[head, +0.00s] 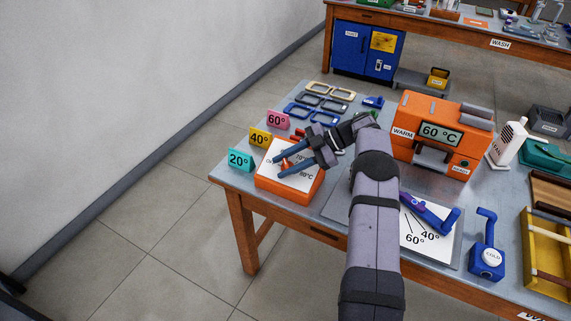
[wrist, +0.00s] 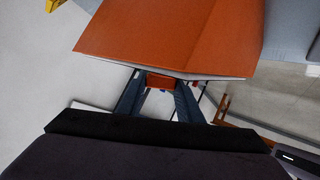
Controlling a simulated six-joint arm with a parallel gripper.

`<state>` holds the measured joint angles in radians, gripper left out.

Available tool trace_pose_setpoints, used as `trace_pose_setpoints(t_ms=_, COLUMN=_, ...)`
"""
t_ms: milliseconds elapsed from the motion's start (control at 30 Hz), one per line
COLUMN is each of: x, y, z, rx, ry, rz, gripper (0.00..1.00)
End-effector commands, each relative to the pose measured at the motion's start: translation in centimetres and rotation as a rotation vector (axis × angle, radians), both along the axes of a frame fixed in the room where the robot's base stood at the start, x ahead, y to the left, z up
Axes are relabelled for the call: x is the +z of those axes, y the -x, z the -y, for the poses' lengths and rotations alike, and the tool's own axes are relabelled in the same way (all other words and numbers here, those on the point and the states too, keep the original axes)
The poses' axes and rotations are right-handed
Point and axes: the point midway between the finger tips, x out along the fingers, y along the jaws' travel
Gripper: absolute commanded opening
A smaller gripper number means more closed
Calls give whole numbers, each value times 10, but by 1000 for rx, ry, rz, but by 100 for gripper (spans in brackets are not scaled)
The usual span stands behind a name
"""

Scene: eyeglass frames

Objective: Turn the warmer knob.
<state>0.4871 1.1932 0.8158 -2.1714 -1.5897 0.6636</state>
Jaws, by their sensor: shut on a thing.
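A low orange box (head: 288,189) with a white, marked dial face stands at the left front of the table. The small orange-red knob (head: 286,164) sits on that face. My gripper (head: 279,167) reaches over the box from the right and is shut on the knob. In the wrist view the knob (wrist: 159,81) shows between the two dark fingers of my gripper (wrist: 160,88), below a large orange surface (wrist: 170,38). The fingers hide part of the knob, and its exact pointing is unclear. The orange warmer (head: 407,112), labelled WARM, displays 60 °C.
Several eyeglass frames (head: 327,103) lie behind.

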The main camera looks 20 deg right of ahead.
Motion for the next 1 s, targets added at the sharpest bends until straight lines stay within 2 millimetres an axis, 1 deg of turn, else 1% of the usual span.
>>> trace_pose_setpoints(t_ms=300, x=0, y=1, z=-1, rx=44, ry=11, rz=-14, gripper=10)
trace_pose_setpoints(t_ms=733, x=0, y=1, z=-2, rx=48, ry=11, rz=-15, gripper=10)
trace_pose_setpoints(t_ms=767, x=0, y=1, z=-2, rx=48, ry=11, rz=-15, gripper=35)
trace_pose_setpoints(t_ms=800, x=0, y=1, z=-2, rx=48, ry=11, rz=-15, gripper=45)
trace_pose_setpoints(t_ms=833, x=0, y=1, z=-2, rx=48, ry=11, rz=-15, gripper=51)
trace_pose_setpoints(t_ms=1000, x=0, y=0, z=-1, rx=47, ry=13, rz=-15, gripper=51)
